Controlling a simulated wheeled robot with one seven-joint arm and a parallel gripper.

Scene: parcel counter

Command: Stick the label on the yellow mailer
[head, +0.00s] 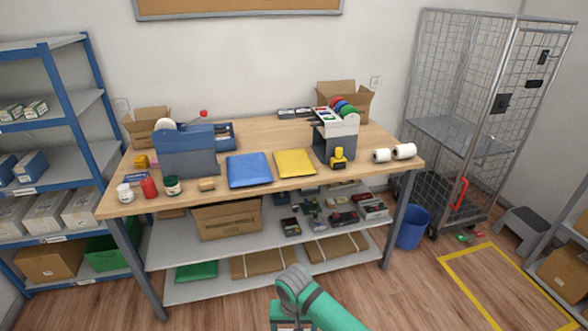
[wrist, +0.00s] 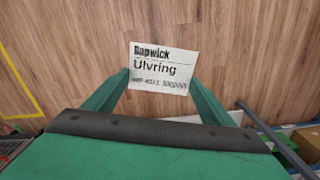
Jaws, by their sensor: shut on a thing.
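The yellow mailer (head: 295,163) lies flat on the wooden counter, just right of a blue mailer (head: 248,170). In the wrist view my gripper (wrist: 160,86) is shut on a white label (wrist: 162,65). The label carries printed black text reading "Dapwick Ulvring" with a smaller line below, and its lower edge is between the fingertips. Wood floor shows behind the label. In the head view my green arm is low at the bottom, in front of the counter and below its top; the fingers and label are not clear there.
On the counter (head: 385,171) stand a blue-grey dispenser (head: 188,155), a grey rack (head: 335,143), a yellow handheld device (head: 338,157), white rolls (head: 404,151) and small jars (head: 172,185). A blue bin (head: 412,228) and a wire cage trolley (head: 460,130) stand to the right.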

